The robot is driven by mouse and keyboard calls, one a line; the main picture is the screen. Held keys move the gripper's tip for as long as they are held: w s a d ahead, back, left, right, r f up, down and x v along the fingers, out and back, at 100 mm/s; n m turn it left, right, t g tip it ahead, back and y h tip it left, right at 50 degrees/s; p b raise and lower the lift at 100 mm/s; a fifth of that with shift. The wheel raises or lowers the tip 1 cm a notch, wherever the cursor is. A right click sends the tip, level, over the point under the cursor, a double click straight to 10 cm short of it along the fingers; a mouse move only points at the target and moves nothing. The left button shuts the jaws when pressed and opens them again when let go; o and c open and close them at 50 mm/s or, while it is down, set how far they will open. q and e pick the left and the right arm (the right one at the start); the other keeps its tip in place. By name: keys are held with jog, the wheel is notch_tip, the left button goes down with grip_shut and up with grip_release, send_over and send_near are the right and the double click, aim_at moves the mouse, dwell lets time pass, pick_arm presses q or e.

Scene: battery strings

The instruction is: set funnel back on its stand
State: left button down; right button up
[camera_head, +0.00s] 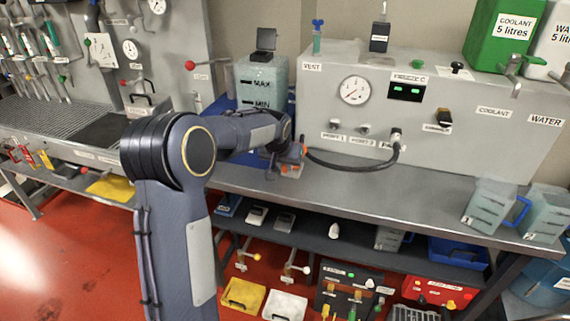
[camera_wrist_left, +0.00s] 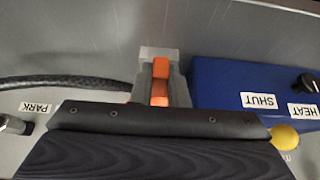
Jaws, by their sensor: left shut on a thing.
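My left gripper (camera_head: 292,158) is over the metal bench, in front of the tall tank. My right gripper is not in view.
A black hose (camera_head: 355,166) runs from the PARK port to behind my left gripper. A clear tank (camera_head: 262,82) and a blue box (camera_wrist_left: 230,85) stand close by. The grey gauge unit (camera_head: 440,100) lines the back. Two jugs (camera_head: 487,206) (camera_head: 545,214) stand right; the bench middle is clear.

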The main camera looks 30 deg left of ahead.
pick_arm(q)
jog(key=shift+f, duration=0.2)
jog(key=c, duration=1.3)
grip_release()
jog(key=shift+c, duration=0.2)
jog(key=s+d+r+h, duration=0.1)
jog(key=s+d+r, duration=0.1)
jog(key=s+r, duration=0.35)
jog(key=s+d+r+h, duration=0.1)
jog(key=s+d+r, duration=0.15)
jog(key=s, duration=0.55)
jog(key=s+d+f+h, duration=0.1)
jog(key=s+d, duration=0.3)
jog(key=s, duration=0.3)
jog(key=s+d+f+h, duration=0.1)
jog(key=s+d, duration=0.3)
jog(key=s, duration=0.4)
jog(key=s+d+f+m+h, duration=0.1)
jog(key=s+d+f, duration=0.2)
jog(key=s, duration=0.4)
jog(key=shift+s+d+f, duration=0.25)
jog(key=shift+s+d, duration=0.1)
jog(key=shift+d, duration=0.15)
